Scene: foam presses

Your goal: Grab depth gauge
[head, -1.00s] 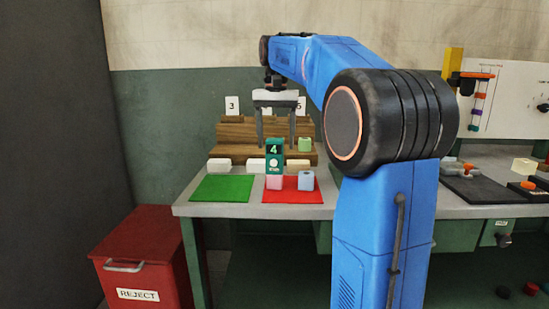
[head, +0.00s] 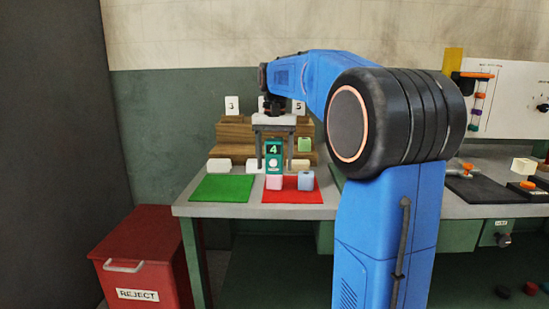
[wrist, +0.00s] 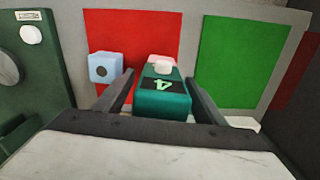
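The depth gauge, a small green box with a display reading 4 (head: 273,151), stands upright just behind the red mat (head: 318,197). In the wrist view the gauge (wrist: 162,100) shows its dark green top and a pale button. My gripper (head: 275,164) points down over it, with one finger on each side. In the wrist view my gripper (wrist: 160,80) is open around the gauge, with narrow gaps between fingers and box. Contact is not visible.
A pink cube (head: 274,183) and a blue cube (head: 306,180) are on the red mat, close to the gauge. A green mat (head: 222,188) lies to the left. White blocks (head: 219,165) and a stepped wooden rack (head: 235,133) stand behind. A red reject bin (head: 140,255) is at lower left.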

